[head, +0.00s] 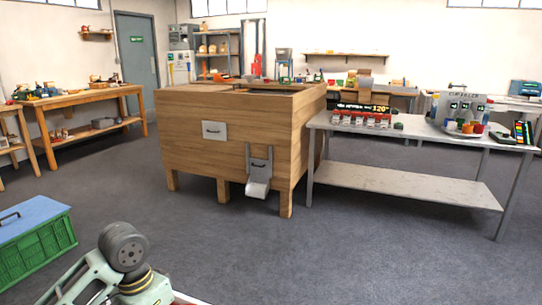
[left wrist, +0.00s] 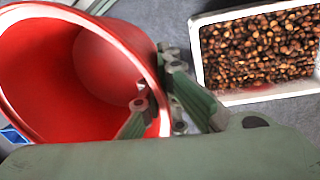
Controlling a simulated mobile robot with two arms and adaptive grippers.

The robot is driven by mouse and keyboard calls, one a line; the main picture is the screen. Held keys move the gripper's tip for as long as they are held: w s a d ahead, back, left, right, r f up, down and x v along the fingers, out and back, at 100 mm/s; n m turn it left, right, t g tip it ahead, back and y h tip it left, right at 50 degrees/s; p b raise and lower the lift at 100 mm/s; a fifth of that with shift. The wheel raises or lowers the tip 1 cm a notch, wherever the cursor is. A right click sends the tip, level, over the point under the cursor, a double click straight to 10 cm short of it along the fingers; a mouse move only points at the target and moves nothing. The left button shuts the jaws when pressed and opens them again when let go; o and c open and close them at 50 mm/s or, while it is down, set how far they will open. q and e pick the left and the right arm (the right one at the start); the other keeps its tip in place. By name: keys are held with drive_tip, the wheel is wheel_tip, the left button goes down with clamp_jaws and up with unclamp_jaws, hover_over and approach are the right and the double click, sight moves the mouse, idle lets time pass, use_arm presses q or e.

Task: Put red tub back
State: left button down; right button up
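The red tub (left wrist: 105,75) fills the left of the left wrist view, its open mouth towards the camera. Its inside looks empty where I can see it. My left gripper (left wrist: 156,88) has one finger inside the tub and one outside, shut on the rim. A blue and white label shows at the tub's lower left edge. In the head view, part of my left arm shows at the bottom left, but the tub and gripper cannot be made out there. My right gripper is in neither view.
A white tray (left wrist: 203,62) of chestnuts lies right of the tub. In the head view, a wooden bin (head: 185,140) with a chute stands mid-room. A grey table (head: 410,186) stands to its right and a green crate (head: 40,245) at left. The floor between is clear.

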use_arm(q)
drive_tip(key=s+d+r+n, duration=0.2)
drive_tip(key=d+r+n, duration=0.2)
drive_tip(key=r+n, duration=0.1)
drive_tip(key=shift+s+r+n+t, duration=0.3)
drive_tip(key=shift+s+r, duration=0.05)
drive_tip(key=shift+r, duration=0.55)
